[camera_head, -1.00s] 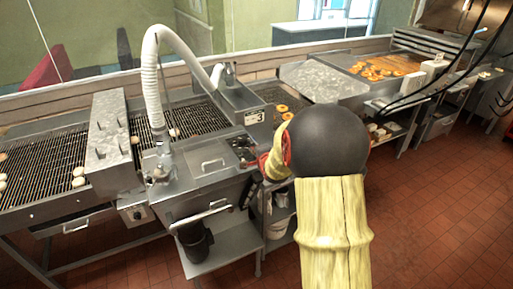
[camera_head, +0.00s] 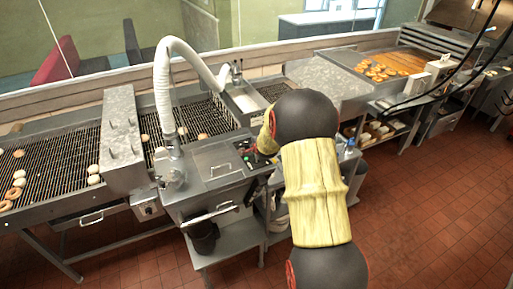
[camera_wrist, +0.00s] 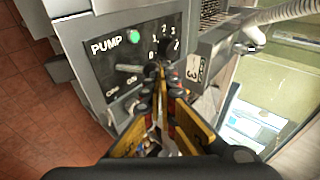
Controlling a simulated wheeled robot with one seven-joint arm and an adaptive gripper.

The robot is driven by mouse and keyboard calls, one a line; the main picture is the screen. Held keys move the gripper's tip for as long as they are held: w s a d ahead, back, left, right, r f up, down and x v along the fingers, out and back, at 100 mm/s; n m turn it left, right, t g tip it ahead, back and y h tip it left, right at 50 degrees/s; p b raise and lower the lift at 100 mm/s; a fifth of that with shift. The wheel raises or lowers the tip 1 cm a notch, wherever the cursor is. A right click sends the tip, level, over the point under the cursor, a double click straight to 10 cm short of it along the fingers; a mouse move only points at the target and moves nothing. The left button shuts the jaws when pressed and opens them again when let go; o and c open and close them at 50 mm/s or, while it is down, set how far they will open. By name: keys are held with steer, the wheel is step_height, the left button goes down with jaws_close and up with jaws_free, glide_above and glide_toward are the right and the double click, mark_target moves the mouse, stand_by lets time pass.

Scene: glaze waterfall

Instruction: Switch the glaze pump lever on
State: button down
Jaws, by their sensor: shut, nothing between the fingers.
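In the wrist view, the dark pump control panel (camera_wrist: 105,68) carries the word PUMP, a bright green lamp (camera_wrist: 134,36) and a black numbered dial (camera_wrist: 157,46). A grey pump lever (camera_wrist: 128,68) sits below the lamp, with small position labels beneath it; its setting is not clear. My gripper (camera_wrist: 160,82) is shut and empty, its fingertips just right of the lever and below the dial. I cannot tell whether they touch the panel. In the head view, my gripper (camera_head: 262,146) is at the panel (camera_head: 256,160), partly covering it.
The steel glaze tank (camera_head: 205,178) with a white ribbed hose (camera_head: 160,85) stands left of the panel. A conveyor (camera_head: 50,165) carries doughnuts at the far left. A tray of doughnuts (camera_head: 395,66) lies at the back right. The red tiled floor (camera_head: 430,215) at right is clear.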

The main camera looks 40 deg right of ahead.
steer(key=shift+r, duration=0.2)
steer(key=shift+r+p, duration=0.65)
steer(key=shift+p, duration=0.25)
